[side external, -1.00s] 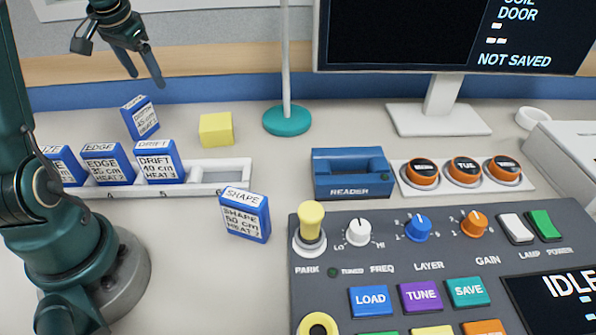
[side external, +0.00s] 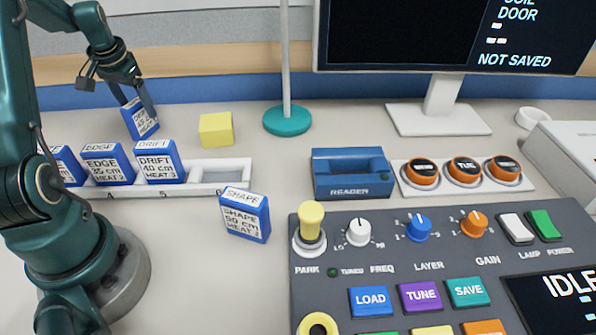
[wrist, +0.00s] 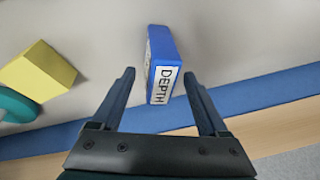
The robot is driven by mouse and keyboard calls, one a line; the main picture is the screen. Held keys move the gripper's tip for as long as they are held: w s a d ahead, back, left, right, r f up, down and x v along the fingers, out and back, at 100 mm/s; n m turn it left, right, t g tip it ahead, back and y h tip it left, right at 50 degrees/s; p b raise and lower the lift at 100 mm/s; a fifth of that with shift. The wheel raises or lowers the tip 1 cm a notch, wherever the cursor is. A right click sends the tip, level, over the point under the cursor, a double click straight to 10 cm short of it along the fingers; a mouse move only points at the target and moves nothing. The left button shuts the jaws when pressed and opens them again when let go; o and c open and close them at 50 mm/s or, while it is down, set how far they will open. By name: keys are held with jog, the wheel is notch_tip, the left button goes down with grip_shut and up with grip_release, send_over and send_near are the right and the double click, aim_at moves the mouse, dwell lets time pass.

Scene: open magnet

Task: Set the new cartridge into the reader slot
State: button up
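A blue cartridge (side external: 139,122) stands on the table behind the rack. In the wrist view it is the cartridge (wrist: 163,60) with a label reading DEPTH. My gripper (side external: 138,106) is open above and around the top of this cartridge. In the wrist view one finger is on each side of it, with a visible gap. The blue reader (side external: 350,185) sits at the middle of the table, and no cartridge shows in its top recess. Another blue cartridge, SHAPE (side external: 245,215), stands in front of the rack's right end. Which cartridge is the new one is not marked.
The white rack (side external: 205,188) holds several cartridges, including EDGE (side external: 107,163) and DRIFT (side external: 160,161); its right compartment is empty. A yellow block (side external: 216,130) and a teal-based pole (side external: 287,121) stand between my gripper and the reader. A control console (side external: 420,250) fills the front right.

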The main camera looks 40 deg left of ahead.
grip_shut()
jog(key=shift+r, duration=0.1)
notch_tip(320, 180, up, 9)
jog(key=shift+w+r, duration=0.1)
jog(key=w+d+r+m+t+h, duration=0.15)
jog(key=w+d, duration=0.25)
jog(key=d, duration=0.4)
jog(key=w+d+r+m+g+y, duration=0.1)
jog(key=w+d+r+m, duration=0.25)
jog(key=d, duration=0.35)
jog(key=s+d+f, duration=0.1)
jog(key=s+d, duration=0.2)
jog(key=d, duration=0.4)
jog(key=s+d+f, duration=0.1)
jog(key=s+d, duration=0.1)
jog(key=d, duration=0.6)
jog(key=shift+s+f, duration=0.35)
jog(key=shift+s, duration=0.05)
